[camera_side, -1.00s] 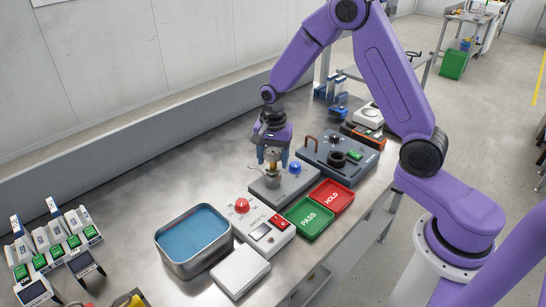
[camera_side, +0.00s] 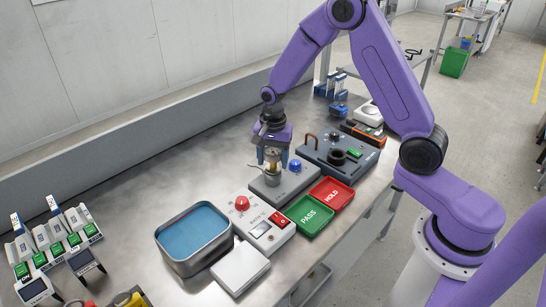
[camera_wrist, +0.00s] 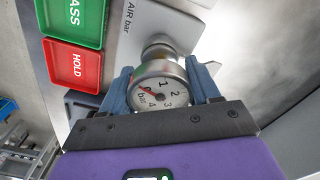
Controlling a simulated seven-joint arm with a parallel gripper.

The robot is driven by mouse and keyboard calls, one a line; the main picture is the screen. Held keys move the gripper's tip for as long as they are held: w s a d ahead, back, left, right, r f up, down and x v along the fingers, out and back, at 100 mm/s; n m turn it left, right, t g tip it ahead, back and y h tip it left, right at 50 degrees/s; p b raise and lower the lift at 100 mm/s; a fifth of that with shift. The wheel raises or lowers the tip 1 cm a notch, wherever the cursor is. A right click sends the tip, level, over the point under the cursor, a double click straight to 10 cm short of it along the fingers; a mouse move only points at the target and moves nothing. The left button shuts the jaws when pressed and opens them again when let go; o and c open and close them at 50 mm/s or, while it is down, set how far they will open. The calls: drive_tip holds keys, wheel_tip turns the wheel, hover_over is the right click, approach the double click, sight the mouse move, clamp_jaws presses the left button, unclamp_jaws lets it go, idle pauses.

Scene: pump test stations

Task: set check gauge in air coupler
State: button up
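The check gauge (camera_wrist: 158,97) has a round white dial marked in bar with a red needle. My gripper (camera_wrist: 160,78) has its blue fingers on both sides of the gauge's body and looks shut on it. In the side view my gripper (camera_side: 272,161) points down over the grey air station, with the gauge (camera_side: 271,156) upright between its fingers. The silver air coupler (camera_wrist: 158,50) stands on the grey station (camera_wrist: 160,20) labelled AIR bar, directly below the gauge. The gauge appears to meet the coupler; how deep it sits is hidden.
A blue knob (camera_side: 295,165) sits close right of the gripper. The green PASS tray (camera_side: 308,216) and red HOLD tray (camera_side: 331,193) lie in front. A water bath (camera_side: 193,240) and a red-button box (camera_side: 262,222) are to the left; a dark test unit (camera_side: 340,160) is behind right.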

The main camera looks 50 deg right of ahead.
drive_tip(key=o, duration=0.4)
drive_tip(key=shift+o, duration=0.2)
wheel_tip(320, 180, up, 16)
drive_tip(key=s+a+n, duration=0.3)
drive_tip(key=s+n, duration=0.3)
drive_tip(key=s, duration=0.1)
drive_tip(key=s+a+n, duration=0.3)
drive_tip(key=s+n, duration=0.3)
drive_tip(key=s, duration=0.1)
drive_tip(key=s+d+f+n, duration=0.2)
drive_tip(key=s+n, duration=1)
drive_tip(key=s, duration=0.5)
drive_tip(key=shift+s+d+n, duration=0.3)
drive_tip(key=shift+s+d, duration=0.05)
